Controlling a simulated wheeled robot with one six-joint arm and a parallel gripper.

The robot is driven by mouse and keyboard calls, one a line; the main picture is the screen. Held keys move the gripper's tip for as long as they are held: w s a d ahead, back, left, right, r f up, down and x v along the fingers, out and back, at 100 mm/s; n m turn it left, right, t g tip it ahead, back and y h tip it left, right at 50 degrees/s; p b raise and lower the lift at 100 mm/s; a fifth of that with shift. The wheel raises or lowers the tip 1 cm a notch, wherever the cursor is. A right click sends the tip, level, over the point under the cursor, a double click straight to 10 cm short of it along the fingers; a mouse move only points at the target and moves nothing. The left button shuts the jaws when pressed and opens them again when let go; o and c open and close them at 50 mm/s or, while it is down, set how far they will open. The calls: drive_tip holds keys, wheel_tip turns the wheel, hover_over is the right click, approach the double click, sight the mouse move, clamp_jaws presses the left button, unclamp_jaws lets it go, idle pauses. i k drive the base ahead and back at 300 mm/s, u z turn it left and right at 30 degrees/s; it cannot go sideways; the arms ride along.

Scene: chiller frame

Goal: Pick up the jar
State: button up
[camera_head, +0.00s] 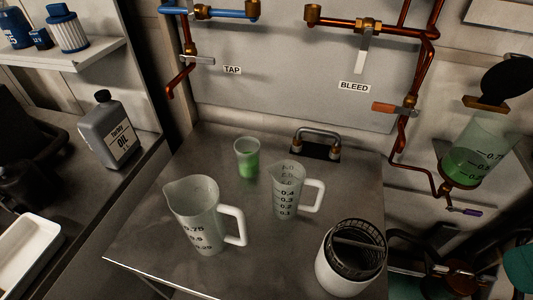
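No label marks which vessel is the jar. A small clear cup-like jar (247,157) with green liquid stands upright at the back of the metal worktop (150,256). A large translucent measuring jug (203,216) stands in front of it to the left, handle to the right. A smaller measuring jug (287,190) stands to its right, handle also to the right. All three stand apart and upright. My gripper is not in view.
A white canister with a black basket top (345,262) stands at the front right. A metal loop fitting (318,143) is behind the jugs. Copper pipes (375,29) and valves run along the back wall. A grey oil bottle (108,130) stands on the left counter.

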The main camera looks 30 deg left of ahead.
sight(247, 149)
drive_tip(key=k, duration=0.5)
drive_tip(key=z, duration=1.8)
drive_tip(key=k, duration=1.1)
drive_tip(key=u, duration=2.25)
drive_tip(key=i, duration=1)
drive_tip(key=u, duration=0.05)
